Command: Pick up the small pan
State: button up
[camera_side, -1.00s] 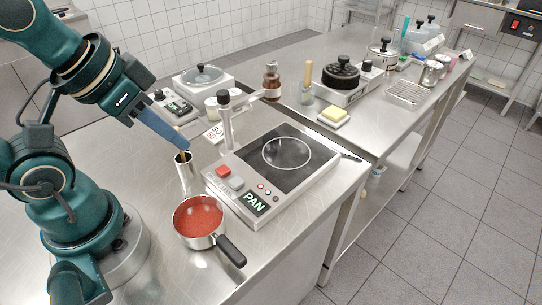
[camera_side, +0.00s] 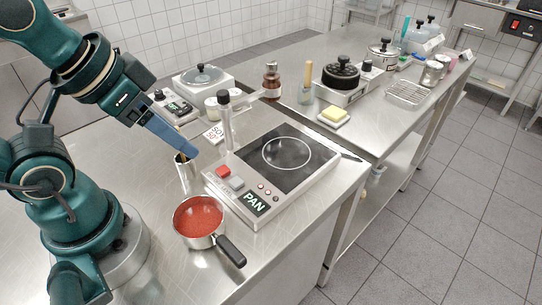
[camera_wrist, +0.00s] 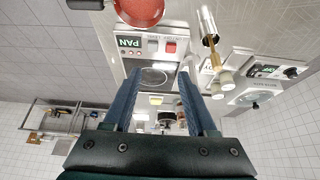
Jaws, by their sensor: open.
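The small pan (camera_side: 199,217) is a steel saucepan with red contents and a black handle. It stands on the steel counter in front of the hot plate in the side view, its handle pointing to the lower right. In the wrist view the pan (camera_wrist: 141,10) shows at the top edge, partly cut off. My gripper (camera_side: 191,153) has blue fingers and is above and behind the pan, close over a slim metal cup (camera_side: 186,172). In the wrist view my gripper (camera_wrist: 158,75) has its fingers apart with nothing held between them.
The hot plate (camera_side: 251,203) marked PAN stands right of the pan, its ringed glass top bare. A tall metal post (camera_side: 225,125) rises at its back left corner. The counter's front is clear.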

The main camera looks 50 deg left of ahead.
jog(key=m, duration=0.2)
jog(key=m+g, duration=0.6)
jog(key=m, duration=1)
send_near(222, 239)
notch_tip(222, 239, down, 5)
jog(key=shift+a+f, duration=0.1)
jog(key=shift+s+f, duration=0.2)
jog(key=shift+f, duration=2.3)
grip_shut()
